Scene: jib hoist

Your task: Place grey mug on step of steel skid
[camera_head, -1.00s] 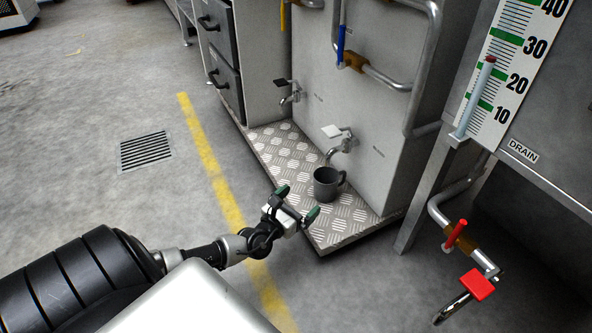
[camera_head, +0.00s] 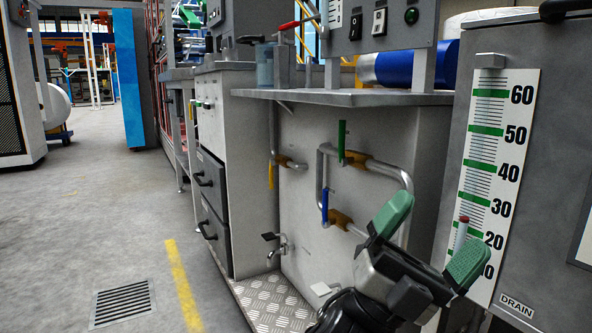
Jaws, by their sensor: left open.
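The steel skid's step (camera_head: 270,305), a checkered metal plate, shows at the bottom centre, at the foot of the grey cabinet. My left gripper (camera_head: 428,238) is raised in front of the cabinet at the lower right, with its green-padded fingers spread apart and nothing visible between them. My arm covers the right part of the step. The grey mug is not visible now; it is behind my arm or below the picture, I cannot tell which. My right gripper is not in view.
A tap with a black handle (camera_head: 275,245) juts out over the step. Pipes with a blue valve handle (camera_head: 325,205) run along the cabinet front. A level gauge (camera_head: 497,180) stands close to my gripper.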

